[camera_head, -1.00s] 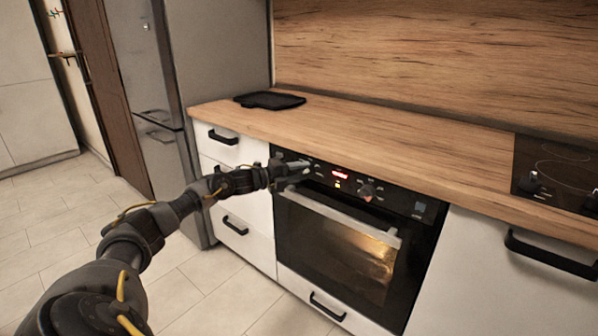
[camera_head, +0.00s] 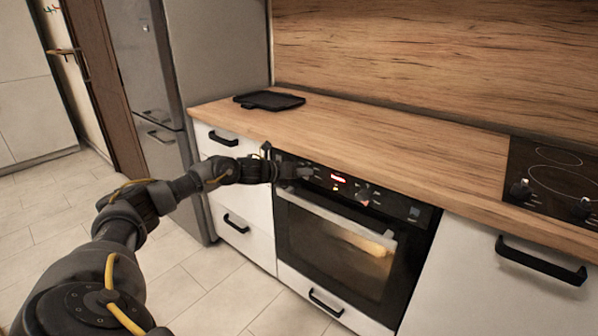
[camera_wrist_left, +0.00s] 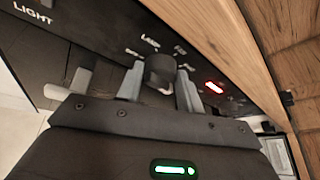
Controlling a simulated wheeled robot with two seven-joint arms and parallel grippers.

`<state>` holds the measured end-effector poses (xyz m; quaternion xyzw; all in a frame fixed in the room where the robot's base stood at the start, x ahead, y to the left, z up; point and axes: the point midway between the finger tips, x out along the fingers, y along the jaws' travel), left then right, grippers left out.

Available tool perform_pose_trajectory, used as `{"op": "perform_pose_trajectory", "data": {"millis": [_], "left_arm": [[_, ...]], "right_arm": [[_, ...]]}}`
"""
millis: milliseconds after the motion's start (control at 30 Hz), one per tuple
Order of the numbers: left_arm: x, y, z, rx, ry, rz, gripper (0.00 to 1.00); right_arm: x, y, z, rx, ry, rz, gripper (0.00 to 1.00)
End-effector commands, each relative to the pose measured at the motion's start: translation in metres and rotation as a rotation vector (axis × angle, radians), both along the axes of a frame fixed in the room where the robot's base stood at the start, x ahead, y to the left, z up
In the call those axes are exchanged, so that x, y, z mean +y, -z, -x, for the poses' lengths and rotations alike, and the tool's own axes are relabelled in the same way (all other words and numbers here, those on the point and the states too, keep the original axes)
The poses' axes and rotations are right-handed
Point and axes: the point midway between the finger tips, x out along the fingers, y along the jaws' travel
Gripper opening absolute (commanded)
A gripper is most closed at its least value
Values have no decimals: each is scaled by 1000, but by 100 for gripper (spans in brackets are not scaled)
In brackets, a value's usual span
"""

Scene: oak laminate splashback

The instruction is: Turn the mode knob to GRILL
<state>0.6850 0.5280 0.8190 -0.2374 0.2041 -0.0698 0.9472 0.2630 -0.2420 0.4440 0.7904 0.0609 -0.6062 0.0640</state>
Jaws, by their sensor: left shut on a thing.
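The oven's control panel (camera_head: 408,208) carries a left knob, a red display (camera_head: 338,178) and a right knob (camera_head: 362,195). My left gripper (camera_head: 302,173) is at the left end of the panel and covers the left knob in the head view. In the left wrist view, the dark left knob (camera_wrist_left: 159,70) sits between the two grey fingers of my left gripper (camera_wrist_left: 159,86), which are shut on it. Small labels surround this knob; most are too blurred to read, and "LIGHT" shows at the upper left. My right gripper is not in view.
The oven door handle (camera_head: 335,217) runs just below the panel. The wooden countertop (camera_head: 400,145) overhangs above it, with a black tray (camera_head: 268,101) at the left and a hob (camera_head: 555,185) at the right. White drawers (camera_head: 247,200) stand left of the oven.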

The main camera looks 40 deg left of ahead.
Motion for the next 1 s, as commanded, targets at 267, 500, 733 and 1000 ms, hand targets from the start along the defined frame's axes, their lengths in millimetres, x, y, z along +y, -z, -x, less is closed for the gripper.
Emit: {"op": "perform_pose_trajectory", "data": {"millis": [267,500,733,1000], "left_arm": [[-2,0,0,2,2,-83,14],[-2,0,0,3,2,-103,14],[-2,0,0,3,2,-101,14],[-1,0,0,3,0,-101,58]], "right_arm": [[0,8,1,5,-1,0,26],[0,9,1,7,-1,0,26],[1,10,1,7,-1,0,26],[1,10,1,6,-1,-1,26]]}}
